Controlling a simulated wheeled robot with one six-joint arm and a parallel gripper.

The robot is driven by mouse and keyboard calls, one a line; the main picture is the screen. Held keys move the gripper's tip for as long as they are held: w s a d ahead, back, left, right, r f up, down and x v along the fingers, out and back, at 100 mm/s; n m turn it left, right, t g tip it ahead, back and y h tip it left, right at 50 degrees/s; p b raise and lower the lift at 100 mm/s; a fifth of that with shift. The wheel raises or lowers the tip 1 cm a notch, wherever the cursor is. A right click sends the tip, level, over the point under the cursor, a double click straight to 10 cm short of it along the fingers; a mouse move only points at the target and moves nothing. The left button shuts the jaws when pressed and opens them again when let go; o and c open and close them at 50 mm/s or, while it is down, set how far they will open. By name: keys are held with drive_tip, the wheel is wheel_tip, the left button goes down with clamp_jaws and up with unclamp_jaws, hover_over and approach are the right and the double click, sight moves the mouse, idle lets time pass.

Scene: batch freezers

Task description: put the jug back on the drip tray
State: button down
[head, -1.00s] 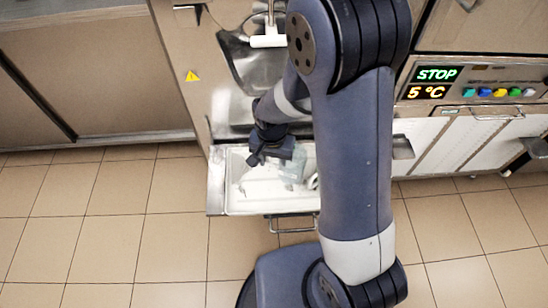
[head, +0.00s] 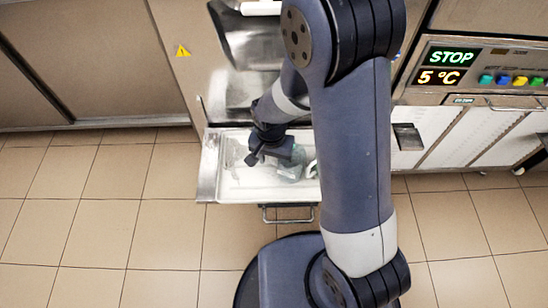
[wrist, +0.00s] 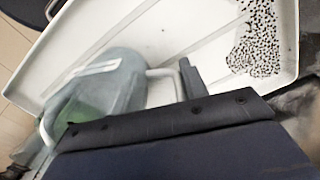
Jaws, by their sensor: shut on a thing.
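The jug (head: 291,168) is translucent grey-green and shows just right of my gripper, over the drip tray. In the wrist view the jug (wrist: 118,85) appears tilted, with a pale handle reaching toward a dark finger. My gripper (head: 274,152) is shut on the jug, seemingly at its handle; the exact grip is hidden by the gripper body. The white drip tray (head: 232,192) lies below, in front of the machine. I cannot tell whether the jug touches the tray floor.
The machine's steel front rises behind the tray. A metal handle (head: 287,214) juts from the tray's front. A control panel (head: 480,70) reading STOP and 5 °C is at the right. A dark speckled patch (wrist: 255,40) lies at one end of the tray. Tiled floor is clear at left.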

drive_tip(key=shift+w+a, duration=0.1)
drive_tip(key=shift+a, duration=0.3)
drive_tip(key=c, duration=0.8)
unclamp_jaws()
wheel_tip(320, 180, up, 12)
drive_tip(key=p, duration=0.2)
drive_tip(key=shift+p, duration=0.4)
drive_tip(key=shift+r, duration=0.1)
